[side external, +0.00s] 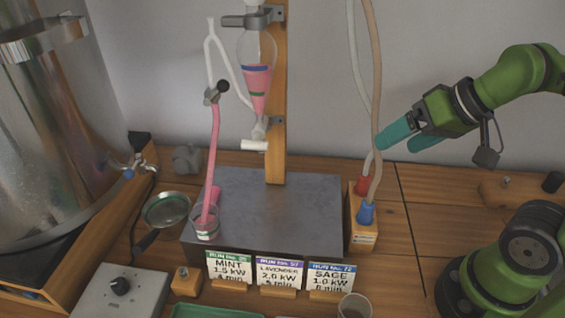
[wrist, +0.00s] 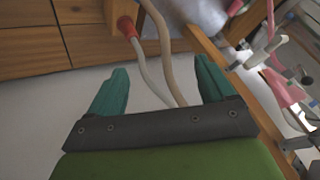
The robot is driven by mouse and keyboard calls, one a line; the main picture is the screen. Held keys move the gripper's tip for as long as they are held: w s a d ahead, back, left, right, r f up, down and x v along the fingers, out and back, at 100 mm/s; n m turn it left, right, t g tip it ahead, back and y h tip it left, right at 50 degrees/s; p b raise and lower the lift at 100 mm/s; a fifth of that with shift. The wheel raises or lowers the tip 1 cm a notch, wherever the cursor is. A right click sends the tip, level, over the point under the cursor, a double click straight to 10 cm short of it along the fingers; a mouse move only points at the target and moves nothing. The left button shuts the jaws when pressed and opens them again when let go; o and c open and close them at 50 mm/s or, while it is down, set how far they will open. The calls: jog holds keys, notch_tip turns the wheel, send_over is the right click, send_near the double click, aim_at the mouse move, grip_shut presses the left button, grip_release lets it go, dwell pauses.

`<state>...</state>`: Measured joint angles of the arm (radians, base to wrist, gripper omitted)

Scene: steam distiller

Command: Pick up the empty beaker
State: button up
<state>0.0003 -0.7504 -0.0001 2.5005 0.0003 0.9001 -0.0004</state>
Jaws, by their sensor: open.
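A clear, empty-looking beaker (side external: 354,307) stands at the bottom edge of the side external view, partly cut off by the frame. A second beaker (side external: 207,229) sits at the front left of the grey block, with the pink tube (side external: 214,160) leading into it and pink at its rim. My gripper (side external: 397,145) is open and empty, raised at the right near the hoses and well above and behind the empty beaker. Its teal fingers also show in the wrist view (wrist: 162,72), with hoses visible between and beyond them. I cannot make out the empty beaker in the wrist view.
The grey block (side external: 275,205) carries a wooden post (side external: 276,150) with a glass separator (side external: 257,80). Two hoses (side external: 374,120) hang to a wooden block (side external: 361,225) beside my gripper. Label cards (side external: 279,272) stand along the front.

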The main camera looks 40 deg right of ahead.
jog(key=m+g+h, duration=0.2)
jog(key=m+g, duration=0.5)
jog(key=m, duration=0.3)
send_over(354, 313)
jog(key=a, duration=0.2)
notch_tip(354, 313, down, 8)
notch_tip(354, 313, down, 10)
jog(key=shift+s+d+f, duration=0.15)
jog(key=shift+f, duration=0.1)
jog(key=shift+s+d+f, duration=0.15)
jog(key=shift+f, duration=2.45)
jog(key=c, duration=1.1)
jog(key=shift+o, duration=0.2)
